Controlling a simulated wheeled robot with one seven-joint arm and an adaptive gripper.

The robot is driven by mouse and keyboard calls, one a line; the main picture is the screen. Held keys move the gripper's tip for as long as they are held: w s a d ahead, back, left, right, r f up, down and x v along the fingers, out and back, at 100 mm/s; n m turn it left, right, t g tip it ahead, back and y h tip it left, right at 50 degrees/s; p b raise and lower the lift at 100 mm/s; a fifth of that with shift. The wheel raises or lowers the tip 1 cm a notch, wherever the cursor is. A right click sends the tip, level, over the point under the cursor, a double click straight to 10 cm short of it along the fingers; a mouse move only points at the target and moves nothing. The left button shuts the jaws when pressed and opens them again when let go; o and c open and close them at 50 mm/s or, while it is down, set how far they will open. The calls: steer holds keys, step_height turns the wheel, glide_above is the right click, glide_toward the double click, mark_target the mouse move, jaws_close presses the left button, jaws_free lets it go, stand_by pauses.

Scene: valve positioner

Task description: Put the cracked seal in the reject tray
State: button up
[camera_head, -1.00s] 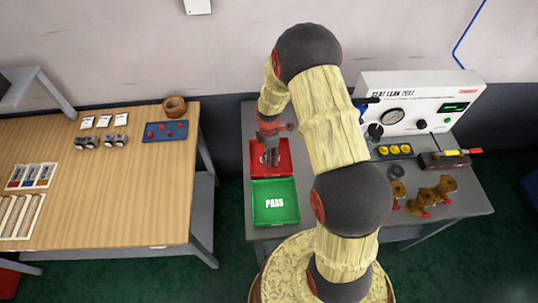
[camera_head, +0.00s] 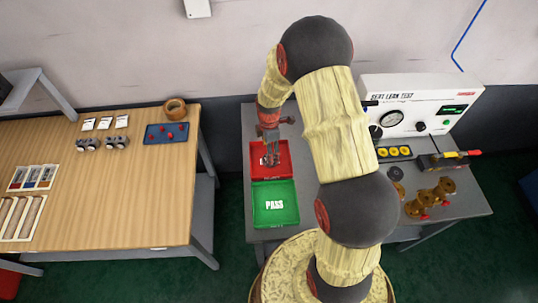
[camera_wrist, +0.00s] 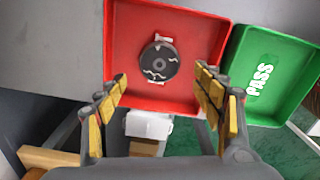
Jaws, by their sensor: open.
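The cracked seal (camera_wrist: 159,61) is a dark round disc with jagged pale lines across its face. It lies flat in the red reject tray (camera_wrist: 125,40), near the middle, with white marks showing beside it. The red tray also shows in the head view (camera_head: 284,160), behind the green PASS tray. My gripper (camera_wrist: 160,78) is open. Its fingers stand apart on either side of the seal in the wrist view, with nothing between them. In the head view my gripper (camera_head: 270,158) hangs over the red tray, and the seal is too small to make out there.
The green PASS tray (camera_head: 275,204) adjoins the red tray. The leak test unit (camera_head: 422,105), yellow parts (camera_head: 394,152) and several brass valve bodies (camera_head: 430,198) are on the right of the bench. A wooden table (camera_head: 110,200) stands to the left, across a gap.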

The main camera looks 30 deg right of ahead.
step_height(320, 180, up, 7)
step_height(320, 180, up, 9)
steer(key=m+t, duration=0.1)
steer(key=m, duration=0.2)
glide_above(266, 163)
steer(key=s+a+r+m+t, duration=0.25)
steer(key=s+r+m, duration=0.2)
steer(key=r, duration=0.65)
steer(key=s+a+r+m+t, duration=0.1)
steer(key=s+a+r+m, duration=0.2)
steer(key=s, duration=0.6)
steer(key=s+a+r+m+t, duration=0.1)
steer(key=s+a+r+m, duration=0.1)
steer(key=s+r+m, duration=0.3)
steer(key=s+r, duration=0.3)
steer(key=s, duration=0.1)
steer(key=shift+a+p, duration=0.35)
steer(key=shift+a, duration=0.05)
steer(key=shift+f+m, duration=0.1)
steer(key=shift+m, duration=0.15)
step_height(266, 163, down, 6)
steer(key=b, duration=0.6)
steer(key=shift+r, duration=0.25)
steer(key=shift+c, duration=0.9)
